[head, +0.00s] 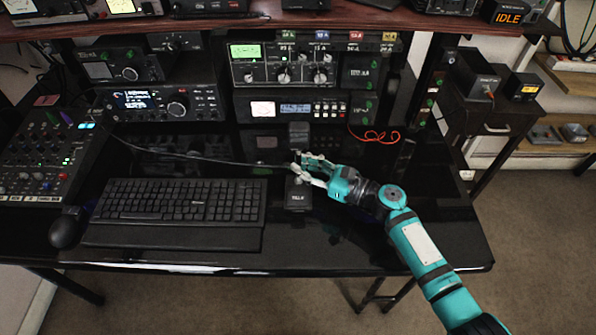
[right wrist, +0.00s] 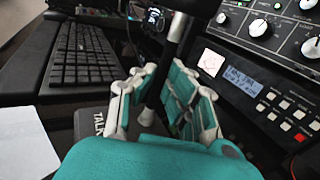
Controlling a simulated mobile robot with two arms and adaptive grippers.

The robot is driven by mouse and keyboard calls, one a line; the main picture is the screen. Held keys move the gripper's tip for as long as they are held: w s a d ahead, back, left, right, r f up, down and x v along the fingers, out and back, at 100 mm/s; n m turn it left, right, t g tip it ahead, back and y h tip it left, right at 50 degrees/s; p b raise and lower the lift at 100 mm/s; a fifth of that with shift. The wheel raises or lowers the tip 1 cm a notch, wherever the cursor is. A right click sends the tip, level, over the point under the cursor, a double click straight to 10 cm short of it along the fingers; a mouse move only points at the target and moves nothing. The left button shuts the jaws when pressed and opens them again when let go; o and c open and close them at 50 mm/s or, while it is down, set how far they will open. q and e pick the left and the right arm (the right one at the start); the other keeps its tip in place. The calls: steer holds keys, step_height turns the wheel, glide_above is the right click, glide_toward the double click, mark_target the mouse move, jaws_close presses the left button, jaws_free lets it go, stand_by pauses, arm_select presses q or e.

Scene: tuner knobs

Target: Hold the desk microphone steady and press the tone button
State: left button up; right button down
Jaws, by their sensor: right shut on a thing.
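The desk microphone stands upright on the black desk right of the keyboard. Its dark head (head: 298,131) is above my right gripper (head: 301,168), and its base (head: 298,195) is below. My right gripper comes from the right and is shut on the microphone's stem. In the right wrist view the fingers (right wrist: 164,95) are on both sides of the dark stem (right wrist: 178,30), and the base (right wrist: 92,122) with its "TALK" lettering is partly hidden behind the gripper. I cannot make out which control is the tone button. My left gripper is not in view.
The keyboard (head: 180,203) is close on the left, with a mouse (head: 66,229) and a mixer (head: 45,158) beyond. Radio units (head: 295,108) stand behind the microphone. An orange cable (head: 375,135) lies behind on the right. The desk's front right is clear.

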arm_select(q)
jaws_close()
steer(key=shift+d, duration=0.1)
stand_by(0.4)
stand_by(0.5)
